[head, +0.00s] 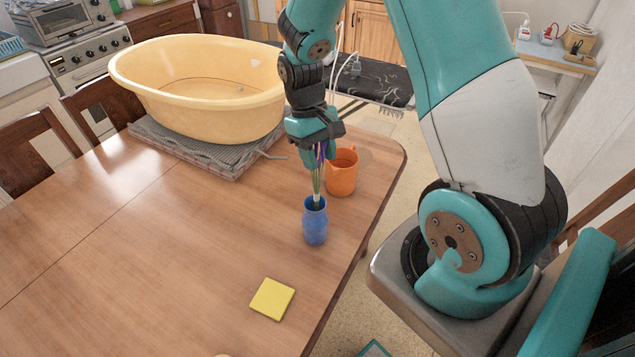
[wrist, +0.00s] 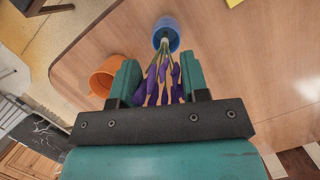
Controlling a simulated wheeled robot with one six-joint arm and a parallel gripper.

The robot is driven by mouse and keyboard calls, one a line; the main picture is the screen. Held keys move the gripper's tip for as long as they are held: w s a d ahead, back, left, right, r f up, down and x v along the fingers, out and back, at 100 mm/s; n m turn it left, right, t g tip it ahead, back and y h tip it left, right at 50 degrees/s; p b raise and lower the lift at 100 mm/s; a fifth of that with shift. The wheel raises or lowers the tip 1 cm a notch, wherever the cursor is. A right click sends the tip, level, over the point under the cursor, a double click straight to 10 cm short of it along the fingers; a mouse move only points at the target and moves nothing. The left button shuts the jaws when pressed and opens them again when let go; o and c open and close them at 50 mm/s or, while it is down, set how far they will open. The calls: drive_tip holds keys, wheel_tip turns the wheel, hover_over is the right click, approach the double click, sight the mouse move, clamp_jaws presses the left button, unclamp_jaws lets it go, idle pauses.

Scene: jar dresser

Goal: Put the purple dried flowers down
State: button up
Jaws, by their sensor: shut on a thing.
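The purple dried flowers (wrist: 171,80) are between the fingers of my gripper (wrist: 160,82), which is shut on them. In the head view my gripper (head: 315,140) is above the table and largely hides the blooms. The stems (head: 316,186) point down to the mouth of a blue jar (head: 315,222) that stands upright on the table. In the wrist view the stem ends meet the opening of the blue jar (wrist: 166,36). How deep they reach inside is hidden.
An orange mug (head: 342,175) stands close behind the jar, to its right. A yellow square (head: 272,299) lies in front. The wooden table (head: 150,260) is clear at left.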

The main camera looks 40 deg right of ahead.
sight(319, 185)
wheel_tip(319, 185, down, 9)
drive_tip(key=shift+r+p, duration=0.15)
drive_tip(key=shift+p, duration=0.55)
drive_tip(key=shift+f, duration=0.2)
drive_tip(key=o, duration=0.9)
drive_tip(key=shift+r, duration=0.2)
